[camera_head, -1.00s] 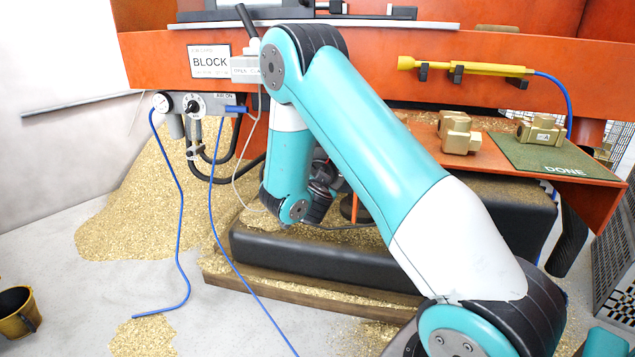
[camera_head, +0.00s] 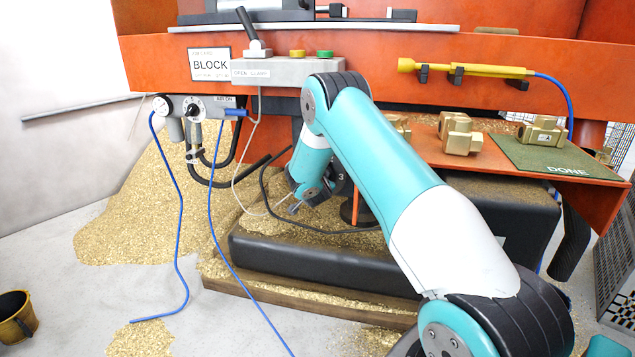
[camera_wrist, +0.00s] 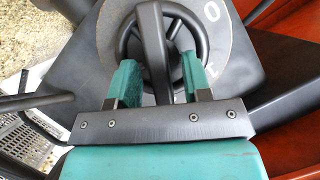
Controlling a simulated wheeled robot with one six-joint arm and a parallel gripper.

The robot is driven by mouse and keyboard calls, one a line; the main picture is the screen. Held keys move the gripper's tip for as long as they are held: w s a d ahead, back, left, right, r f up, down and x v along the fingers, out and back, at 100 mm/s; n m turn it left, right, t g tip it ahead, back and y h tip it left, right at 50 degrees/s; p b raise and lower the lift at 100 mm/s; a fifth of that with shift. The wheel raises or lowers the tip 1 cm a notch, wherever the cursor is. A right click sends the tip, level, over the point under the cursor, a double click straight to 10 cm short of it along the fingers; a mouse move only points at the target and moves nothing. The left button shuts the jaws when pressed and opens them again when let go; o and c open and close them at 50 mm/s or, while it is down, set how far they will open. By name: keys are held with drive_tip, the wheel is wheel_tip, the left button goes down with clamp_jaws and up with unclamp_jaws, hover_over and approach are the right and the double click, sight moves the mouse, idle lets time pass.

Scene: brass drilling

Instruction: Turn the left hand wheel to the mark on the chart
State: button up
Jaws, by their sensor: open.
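In the wrist view a black hand wheel (camera_wrist: 197,40) fills the top middle, in front of a grey dial (camera_wrist: 221,30) with a 0 and part of another number. My gripper (camera_wrist: 158,74) is open. Its two teal fingers stand on either side of a thick black bar (camera_wrist: 152,40) that crosses the wheel. The bar lies between the fingers; I cannot tell whether either touches it. In the head view my forearm hides most of the wheel, but a dark dial edge with a 3 (camera_head: 341,177) shows beside my wrist. I cannot make out a chart with a mark.
A control box (camera_head: 285,70) with a lever and yellow and green buttons is above my wrist. A BLOCK sign (camera_head: 209,64) hangs to its left. Brass fittings (camera_head: 460,134) and a green DONE mat (camera_head: 548,155) are on the right shelf. Hoses and cables hang near my wrist.

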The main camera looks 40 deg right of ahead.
clamp_jaws()
drive_tip(key=n+g, duration=0.1)
drive_tip(key=n, duration=0.1)
drive_tip(key=n+g+h, duration=0.1)
drive_tip(key=shift+w+a+n+g+p, duration=0.25)
drive_tip(key=shift+n+g+p, duration=0.05)
drive_tip(key=shift+n, duration=0.1)
drive_tip(key=n+g+h, duration=0.1)
drive_tip(key=n, duration=0.1)
drive_tip(key=n+g+h, duration=0.1)
drive_tip(key=n, duration=0.1)
drive_tip(key=shift+w+a, duration=0.15)
drive_tip(key=shift+w, duration=0.05)
idle(0.7)
unclamp_jaws()
